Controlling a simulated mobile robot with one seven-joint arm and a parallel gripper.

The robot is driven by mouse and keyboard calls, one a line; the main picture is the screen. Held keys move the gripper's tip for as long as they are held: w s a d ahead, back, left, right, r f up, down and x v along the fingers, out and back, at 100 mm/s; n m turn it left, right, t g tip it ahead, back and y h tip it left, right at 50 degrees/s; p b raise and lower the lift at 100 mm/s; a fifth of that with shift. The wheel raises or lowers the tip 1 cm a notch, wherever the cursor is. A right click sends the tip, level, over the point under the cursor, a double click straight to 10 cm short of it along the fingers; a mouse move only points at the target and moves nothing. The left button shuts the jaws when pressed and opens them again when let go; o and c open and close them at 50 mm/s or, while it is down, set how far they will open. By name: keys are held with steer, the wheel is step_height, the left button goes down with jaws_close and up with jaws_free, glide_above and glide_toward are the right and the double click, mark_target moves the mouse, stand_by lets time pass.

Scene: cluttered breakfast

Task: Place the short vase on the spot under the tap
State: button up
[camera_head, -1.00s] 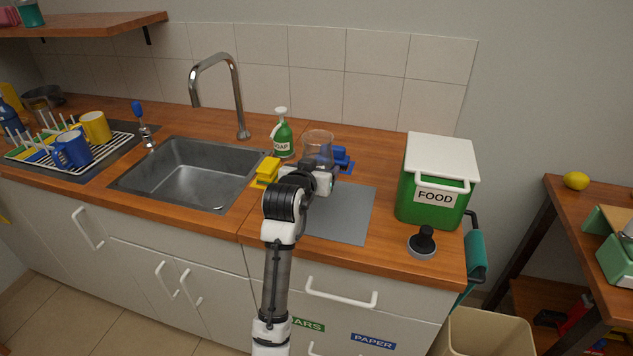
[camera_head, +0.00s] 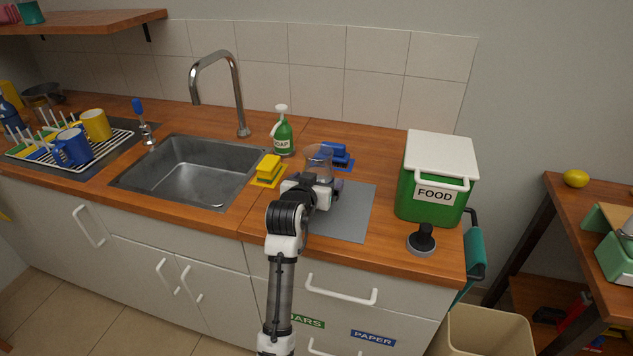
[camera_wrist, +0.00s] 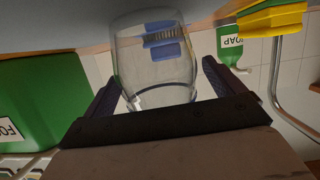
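The short vase (camera_head: 319,160), a clear glass, is at my gripper (camera_head: 322,190), right of the sink. In the wrist view, which is upside down, the vase (camera_wrist: 155,65) stands between the two dark fingers of my gripper (camera_wrist: 160,90). I cannot tell whether the vase's base touches the counter. The chrome tap (camera_head: 238,90) arches over the grey sink (camera_head: 190,180), left of my gripper. The sink basin looks empty; no marked spot shows under the tap.
A yellow sponge (camera_head: 268,166) and a green soap bottle (camera_head: 283,136) stand between vase and sink. A blue brush (camera_head: 338,152) is behind the vase. The green food bin (camera_head: 432,200) and a black-knobbed stopper (camera_head: 423,238) are at right.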

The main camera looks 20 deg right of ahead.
steer(key=shift+r, duration=0.2)
steer(key=shift+s+a, duration=0.2)
steer(key=shift+s, duration=0.05)
steer(key=b+v, duration=0.2)
steer(key=v, duration=0.9)
steer(key=shift+s, duration=0.15)
steer(key=shift+a, duration=0.1)
